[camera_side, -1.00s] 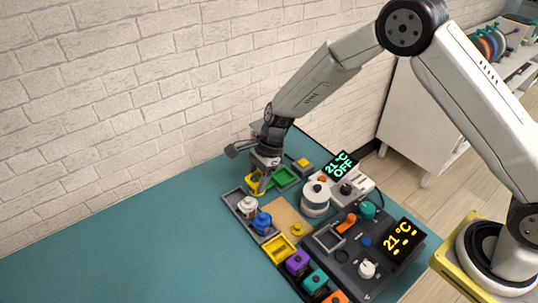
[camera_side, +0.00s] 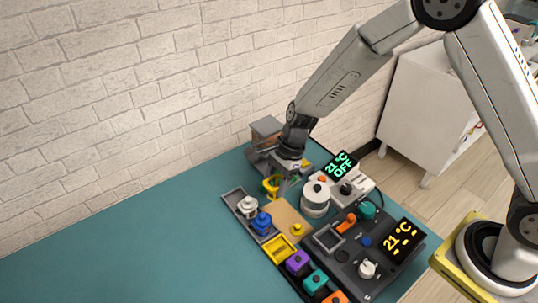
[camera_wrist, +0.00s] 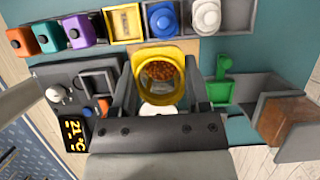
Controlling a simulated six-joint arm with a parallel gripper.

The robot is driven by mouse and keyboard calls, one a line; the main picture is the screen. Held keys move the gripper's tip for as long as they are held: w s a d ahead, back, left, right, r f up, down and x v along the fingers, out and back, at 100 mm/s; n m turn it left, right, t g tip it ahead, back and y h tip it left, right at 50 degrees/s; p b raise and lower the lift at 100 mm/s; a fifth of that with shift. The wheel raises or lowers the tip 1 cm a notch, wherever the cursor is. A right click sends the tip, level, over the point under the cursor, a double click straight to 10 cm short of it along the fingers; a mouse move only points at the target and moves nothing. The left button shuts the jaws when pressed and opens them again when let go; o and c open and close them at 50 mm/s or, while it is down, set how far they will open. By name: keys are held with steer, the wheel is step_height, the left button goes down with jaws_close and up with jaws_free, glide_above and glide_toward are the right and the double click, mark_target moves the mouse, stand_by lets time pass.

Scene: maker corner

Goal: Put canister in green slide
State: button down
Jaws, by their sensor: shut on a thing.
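My gripper (camera_side: 276,176) is shut on a yellow canister (camera_side: 271,188). In the wrist view the canister (camera_wrist: 157,51) sits between the two fingers of my gripper (camera_wrist: 160,92), its open top facing the camera and brown-orange grains inside. The green slide (camera_wrist: 220,92) shows just right of the right finger in the wrist view, with a round green knob at its upper end. The canister is beside the slide in that view, not over it. In the side view my gripper hides most of the slide. The height of the canister above the table is hard to tell.
A grey box with a brown lid (camera_wrist: 284,122) stands right of the slide. A grey tray holds a white canister (camera_side: 247,205) and a blue one (camera_side: 262,222). A white round device (camera_side: 316,198) and a dark control panel (camera_side: 355,245) stand close by. The table's left is clear.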

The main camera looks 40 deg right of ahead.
stand_by(0.3)
steer(key=w+d+f+m+t, duration=0.1)
steer(key=w+d+f, duration=0.3)
steer(key=w+d, duration=0.7)
steer(key=shift+w+d+f+m, duration=0.35)
steer(key=shift+d+m, duration=0.35)
steer(key=shift+m, duration=0.2)
steer(key=shift+f, duration=0.15)
steer(key=shift+f, duration=3.05)
steer(key=shift+f, duration=0.5)
jaws_free()
steer(key=shift+r, duration=0.15)
